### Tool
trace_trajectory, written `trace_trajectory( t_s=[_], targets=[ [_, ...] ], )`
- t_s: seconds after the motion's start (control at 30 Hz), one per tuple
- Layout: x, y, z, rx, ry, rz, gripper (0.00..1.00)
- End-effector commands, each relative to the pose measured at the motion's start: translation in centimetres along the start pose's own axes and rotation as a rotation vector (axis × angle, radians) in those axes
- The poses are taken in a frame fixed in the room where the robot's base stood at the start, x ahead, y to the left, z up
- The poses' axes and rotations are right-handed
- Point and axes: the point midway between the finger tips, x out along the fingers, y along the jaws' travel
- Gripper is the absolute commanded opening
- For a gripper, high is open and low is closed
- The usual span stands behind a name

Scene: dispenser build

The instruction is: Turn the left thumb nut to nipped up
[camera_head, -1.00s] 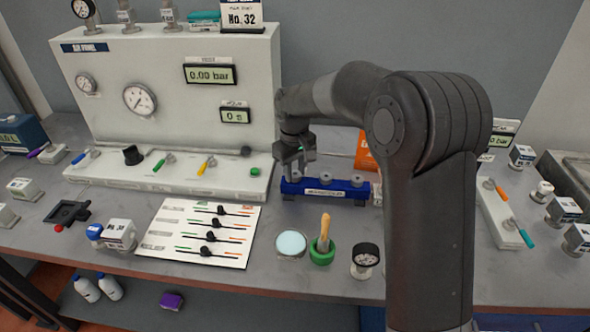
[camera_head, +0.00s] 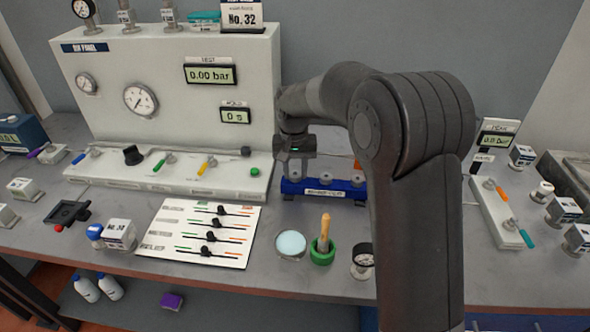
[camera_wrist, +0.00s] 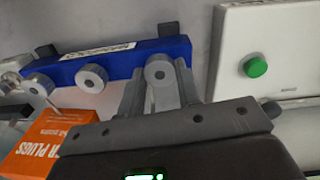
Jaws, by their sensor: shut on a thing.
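A blue block (camera_head: 350,196) with a white label stands on the bench, with a row of three grey thumb nuts along it. The left thumb nut (camera_wrist: 160,72) sits at the block's right end in the wrist view, which looks from the opposite side. My gripper (camera_head: 295,164) is over the left end of the block in the head view, pointing down. In the wrist view its two fingers stand on either side of the left thumb nut, shut on it. The middle nut (camera_wrist: 91,78) and the far nut (camera_wrist: 37,86) are clear of the fingers.
An orange box of plugs (camera_wrist: 45,140) stands close behind the block. The white panel base with a green button (camera_head: 255,171) is just left of it.

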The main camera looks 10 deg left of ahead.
Motion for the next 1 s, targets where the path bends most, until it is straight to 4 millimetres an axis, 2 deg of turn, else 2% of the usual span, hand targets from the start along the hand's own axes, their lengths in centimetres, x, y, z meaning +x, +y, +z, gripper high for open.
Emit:
trace_trajectory(
  t_s=[0.47,0.5,0.77,1.0],
  targets=[
    [-0.03,0.00,-0.03,0.016,0.001,0.000,0.09],
    [-0.03,0.00,-0.03,0.016,0.001,0.000,0.32],
    [-0.01,0.00,-0.01,0.016,0.000,0.000,0.53],
    [-0.09,0.00,-0.01,0.015,0.000,0.000,0.53]
  ],
)
